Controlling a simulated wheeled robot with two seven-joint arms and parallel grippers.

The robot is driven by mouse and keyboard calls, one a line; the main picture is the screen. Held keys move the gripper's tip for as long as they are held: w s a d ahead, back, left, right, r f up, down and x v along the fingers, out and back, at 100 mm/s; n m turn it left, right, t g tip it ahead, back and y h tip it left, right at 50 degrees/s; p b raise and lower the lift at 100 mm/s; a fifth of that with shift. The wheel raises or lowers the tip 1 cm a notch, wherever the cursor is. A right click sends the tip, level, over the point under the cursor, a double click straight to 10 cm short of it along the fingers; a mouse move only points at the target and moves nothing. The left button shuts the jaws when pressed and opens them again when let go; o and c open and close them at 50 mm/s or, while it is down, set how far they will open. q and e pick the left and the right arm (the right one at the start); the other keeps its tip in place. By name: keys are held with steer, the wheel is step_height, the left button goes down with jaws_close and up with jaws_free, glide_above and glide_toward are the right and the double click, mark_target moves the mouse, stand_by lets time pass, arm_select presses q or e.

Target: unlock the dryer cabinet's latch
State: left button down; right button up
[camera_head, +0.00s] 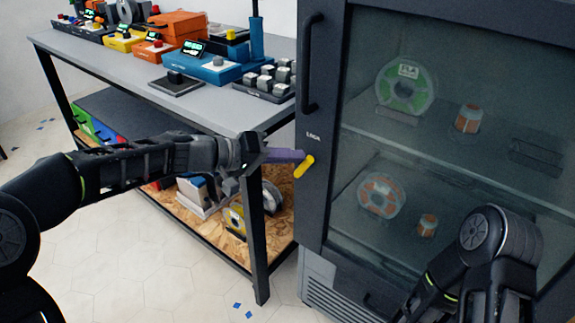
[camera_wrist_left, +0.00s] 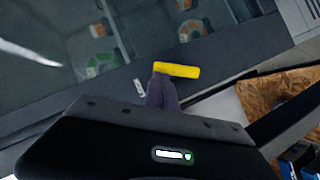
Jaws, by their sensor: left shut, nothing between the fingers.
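The dryer cabinet (camera_head: 322,205) stands at the right with its glass door closed. Its yellow latch (camera_head: 304,167) sits on the dark door frame, below a small white label, and is tilted in the head view. It also shows in the left wrist view as a yellow bar (camera_wrist_left: 177,70). My left gripper (camera_head: 300,156) is shut and empty, with its purple fingertips right at the latch. In the left wrist view the fingertips (camera_wrist_left: 160,80) end at the bar's edge; I cannot tell if they touch. My right arm shows at the lower right, but its fingers are not visible.
A vertical black door handle (camera_head: 311,63) is above the latch. Behind the glass are a green spool (camera_head: 406,88), an orange spool (camera_head: 381,194) and small jars.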

mark_target(307, 165)
arm_select(q)
steer(key=d+m+y, duration=0.1)
steer(key=s+m+t+y, duration=0.1)
steer(key=m+y, duration=0.1)
steer(key=s+d+m+t+y+b, duration=0.1)
steer(key=shift+d+r+m+y, duration=0.15)
steer(key=shift+d+m+y, duration=0.2)
steer(key=shift+m+y, duration=0.05)
steer(key=shift+s+d+f, duration=0.1)
steer(key=shift+d+f, duration=0.1)
steer(key=shift+f, duration=0.15)
steer(key=shift+s+d+f, duration=0.1)
stand_by(0.5)
